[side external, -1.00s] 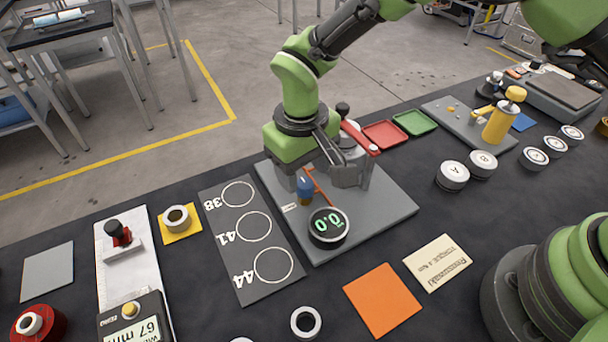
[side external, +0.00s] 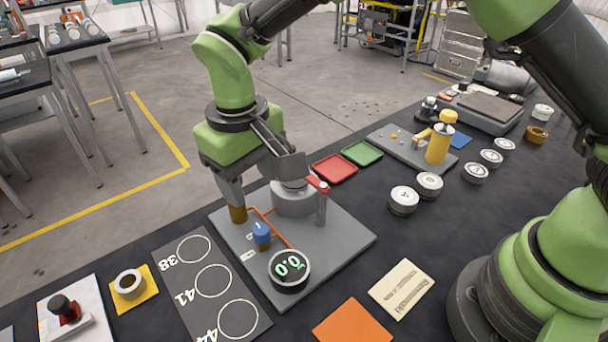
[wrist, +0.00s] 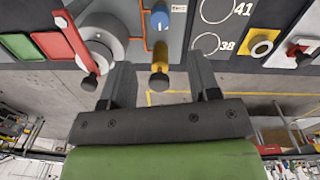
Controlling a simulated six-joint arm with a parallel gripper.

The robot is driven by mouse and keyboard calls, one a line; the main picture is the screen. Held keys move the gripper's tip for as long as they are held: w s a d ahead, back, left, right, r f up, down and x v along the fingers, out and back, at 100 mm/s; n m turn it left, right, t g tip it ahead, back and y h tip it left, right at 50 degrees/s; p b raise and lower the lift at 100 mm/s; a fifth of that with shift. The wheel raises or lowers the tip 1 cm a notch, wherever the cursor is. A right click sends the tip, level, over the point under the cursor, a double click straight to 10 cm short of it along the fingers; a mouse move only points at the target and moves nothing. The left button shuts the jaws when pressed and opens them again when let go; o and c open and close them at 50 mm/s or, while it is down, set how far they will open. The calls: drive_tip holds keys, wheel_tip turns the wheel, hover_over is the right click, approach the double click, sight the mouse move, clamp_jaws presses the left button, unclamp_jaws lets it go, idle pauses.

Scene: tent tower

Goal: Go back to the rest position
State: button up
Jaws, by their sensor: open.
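My gripper (side external: 260,188) is open, its two fingers spread above the back of the grey fixture plate (side external: 340,240). In the wrist view, my gripper (wrist: 160,68) shows nothing held; a yellow-brown post with a dark ball end (wrist: 160,60) appears in the gap between the fingers. I cannot tell its depth there. In the side view, a brown cylinder (side external: 238,214) shows just below the left finger. The plate also carries a blue-capped part (side external: 261,234), a round display reading 0.0 (side external: 289,268) and a red lever (side external: 317,183).
A dark board with circles 38, 41 and 44 (side external: 185,290) lies left of the plate. Red (side external: 335,168) and green (side external: 362,153) trays lie behind right. White round weights (side external: 404,200) and a yellow cylinder (side external: 438,145) stand to the right. Open air surrounds my arm above the table.

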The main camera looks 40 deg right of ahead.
drive_tip(key=s+d+r+m+t+y, duration=0.1)
drive_tip(key=s+d+r, duration=0.2)
drive_tip(key=d+r, duration=0.3)
drive_tip(key=s+d+r+m+t+y, duration=0.1)
drive_tip(key=s+d+r+m+t, duration=0.2)
drive_tip(key=r, duration=0.6)
drive_tip(key=s+d+r+m+t, duration=0.2)
drive_tip(key=s+d, duration=0.6)
drive_tip(key=s, duration=0.5)
drive_tip(key=shift+t, duration=0.5)
drive_tip(key=shift+s+d, duration=0.1)
